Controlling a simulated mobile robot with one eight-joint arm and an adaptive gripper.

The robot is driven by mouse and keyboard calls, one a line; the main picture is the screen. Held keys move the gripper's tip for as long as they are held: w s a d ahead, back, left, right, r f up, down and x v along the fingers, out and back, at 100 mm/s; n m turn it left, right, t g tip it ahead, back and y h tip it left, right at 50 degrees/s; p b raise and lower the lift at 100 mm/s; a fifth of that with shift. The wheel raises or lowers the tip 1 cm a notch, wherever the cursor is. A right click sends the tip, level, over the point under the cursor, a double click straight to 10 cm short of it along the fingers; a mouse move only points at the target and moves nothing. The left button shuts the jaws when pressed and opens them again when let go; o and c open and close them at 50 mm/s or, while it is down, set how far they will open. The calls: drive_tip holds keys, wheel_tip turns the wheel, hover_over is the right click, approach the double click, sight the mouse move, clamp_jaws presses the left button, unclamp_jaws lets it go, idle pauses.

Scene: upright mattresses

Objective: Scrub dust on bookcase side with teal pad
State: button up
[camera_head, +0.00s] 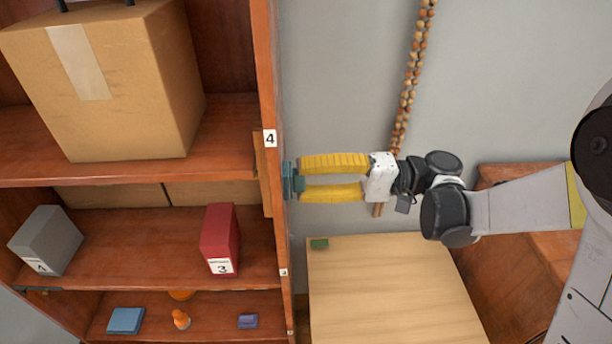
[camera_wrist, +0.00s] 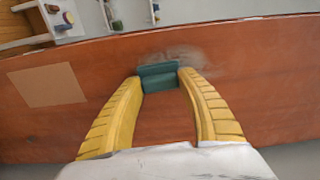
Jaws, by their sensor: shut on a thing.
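The teal pad (camera_wrist: 168,84) is between my yellow fingertips, close against the reddish-brown bookcase side (camera_wrist: 115,87). It also shows at the bookcase's right side in the head view (camera_head: 291,180). My gripper (camera_wrist: 164,80) is shut on the pad; it also shows in the head view (camera_head: 297,180), reaching in from the right. A pale grey dust patch (camera_wrist: 186,57) lies on the panel just behind and beside the pad. Whether the pad touches the panel is hard to tell.
A bead string (camera_head: 409,85) hangs by the wall behind my gripper. The shelves hold a cardboard box (camera_head: 120,85), a grey block (camera_head: 47,240) and a red block (camera_head: 220,240).

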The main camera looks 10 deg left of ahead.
drive_tip(key=s, duration=0.3)
drive_tip(key=shift+d, duration=0.3)
drive_tip(key=shift+w, duration=0.15)
drive_tip(key=w, duration=0.1)
drive_tip(key=w+a, duration=0.1)
drive_tip(key=w, duration=0.1)
drive_tip(key=shift+w, duration=0.3)
drive_tip(key=s, duration=0.2)
drive_tip(key=s+d, duration=0.1)
drive_tip(key=s, duration=0.1)
drive_tip(key=shift+b, duration=0.4)
drive_tip(key=shift+w, duration=0.1)
